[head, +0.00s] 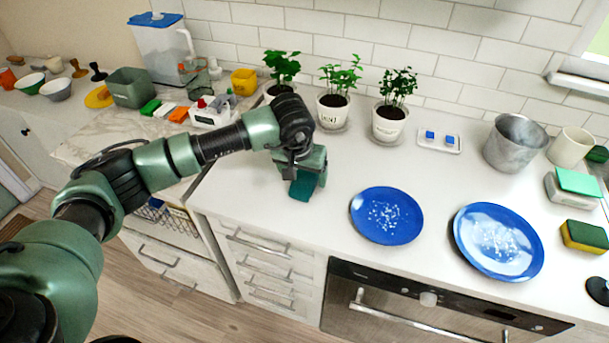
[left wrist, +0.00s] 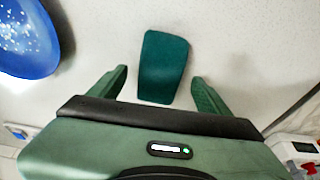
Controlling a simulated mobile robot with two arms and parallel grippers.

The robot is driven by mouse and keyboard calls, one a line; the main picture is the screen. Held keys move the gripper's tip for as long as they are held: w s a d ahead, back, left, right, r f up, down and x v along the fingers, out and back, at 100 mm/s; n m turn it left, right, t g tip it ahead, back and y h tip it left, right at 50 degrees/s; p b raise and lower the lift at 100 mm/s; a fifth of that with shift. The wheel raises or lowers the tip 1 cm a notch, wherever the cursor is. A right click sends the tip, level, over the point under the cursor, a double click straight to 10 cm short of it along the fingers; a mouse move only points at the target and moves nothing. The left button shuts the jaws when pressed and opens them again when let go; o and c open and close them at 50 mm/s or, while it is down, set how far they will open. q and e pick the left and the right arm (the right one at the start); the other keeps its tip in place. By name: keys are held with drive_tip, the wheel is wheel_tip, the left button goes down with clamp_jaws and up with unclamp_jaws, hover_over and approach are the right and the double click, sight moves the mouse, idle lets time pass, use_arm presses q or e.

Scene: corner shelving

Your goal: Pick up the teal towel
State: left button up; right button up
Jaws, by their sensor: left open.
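The teal towel (head: 303,186) lies on the white counter, left of the smaller blue plate. In the left wrist view the towel (left wrist: 163,67) is a folded, flat, dark teal rectangle. My left gripper (head: 305,178) is over the towel in the head view and hides part of it. In the left wrist view my left gripper (left wrist: 160,88) is open, with one finger to each side of the towel's near end and gaps between. Nothing is held. My right gripper is out of view.
Blue plates with white specks (head: 387,216) (head: 497,241) lie to the right. Potted plants (head: 333,110) stand behind, near the tiled wall. A white caddy (head: 211,113) is at the left. The counter around the towel is clear.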

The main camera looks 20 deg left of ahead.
sight(304, 176)
use_arm(q)
drive_tip(key=shift+w+f, duration=0.1)
drive_tip(key=shift+f, duration=0.4)
drive_tip(key=c, duration=1.4)
drive_tip(key=shift+c, duration=0.2)
wheel_tip(304, 176, up, 20)
drive_tip(key=b, duration=0.4)
drive_tip(key=shift+b, duration=0.35)
